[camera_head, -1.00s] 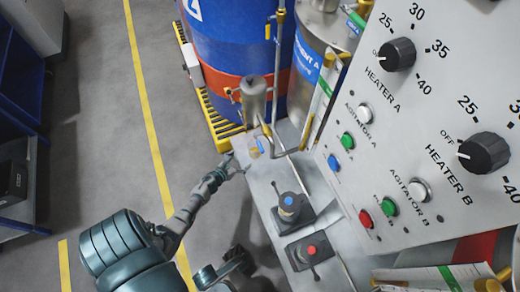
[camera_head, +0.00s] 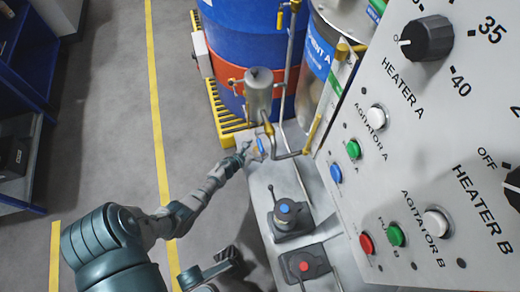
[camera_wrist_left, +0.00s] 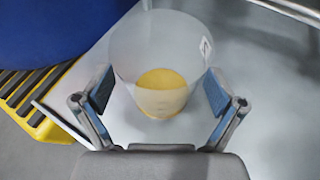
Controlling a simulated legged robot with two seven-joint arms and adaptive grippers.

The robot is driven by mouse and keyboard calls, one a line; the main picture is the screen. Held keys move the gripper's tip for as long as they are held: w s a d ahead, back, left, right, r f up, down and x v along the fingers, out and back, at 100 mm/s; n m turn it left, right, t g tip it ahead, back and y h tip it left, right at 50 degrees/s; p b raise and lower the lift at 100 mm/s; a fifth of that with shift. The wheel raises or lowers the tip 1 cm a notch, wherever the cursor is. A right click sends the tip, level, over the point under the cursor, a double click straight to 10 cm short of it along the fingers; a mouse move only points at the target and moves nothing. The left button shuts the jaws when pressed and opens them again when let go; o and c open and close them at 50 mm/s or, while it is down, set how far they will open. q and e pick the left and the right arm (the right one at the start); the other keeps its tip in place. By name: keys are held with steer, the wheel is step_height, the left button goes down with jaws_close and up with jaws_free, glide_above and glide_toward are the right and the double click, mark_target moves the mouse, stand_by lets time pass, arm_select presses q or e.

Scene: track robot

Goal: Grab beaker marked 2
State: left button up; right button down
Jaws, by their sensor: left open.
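A translucent beaker (camera_wrist_left: 150,45) with yellow contents stands on the grey bench top in the left wrist view. A white label with a dark mark shows at its right edge, turned too far to read. My left gripper (camera_wrist_left: 158,95) is open, with one finger on each side of the beaker's lower part. I see no grip on it. In the head view my left gripper (camera_head: 246,152) is at the far left end of the bench (camera_head: 258,188), below the metal cylinder. The beaker there is small and mostly unclear.
A grey metal cylinder with pipes (camera_head: 259,90) stands just beyond the gripper. A blue drum (camera_head: 245,35) is behind it. A control panel (camera_head: 400,150) fills the right side.

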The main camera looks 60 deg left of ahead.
arm_select(q)
steer(key=c, duration=1.4)
